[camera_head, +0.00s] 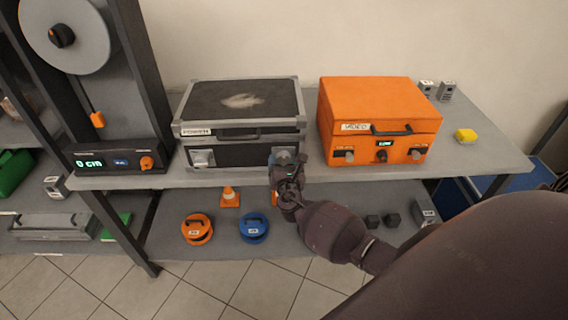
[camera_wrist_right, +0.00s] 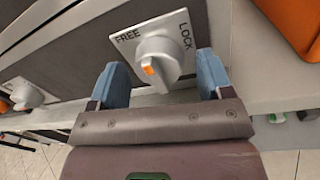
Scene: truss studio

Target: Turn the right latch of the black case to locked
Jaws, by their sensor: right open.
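The black case (camera_head: 222,150) with grey edges stands on the upper shelf, its lid closed. Its right latch is a pale grey knob (camera_wrist_right: 160,58) with an orange mark, on a plate labelled FREE at left and LOCK at right. In the head view my right gripper (camera_head: 282,166) is at the case's front and partly hides the latch. My left gripper is not in view.
The case's left latch (camera_head: 202,158) is clear. An orange case (camera_head: 380,105) stands close to the right, and a display unit (camera_head: 118,157) to the left. The shelf's front edge (camera_wrist_right: 270,103) runs below the latch.

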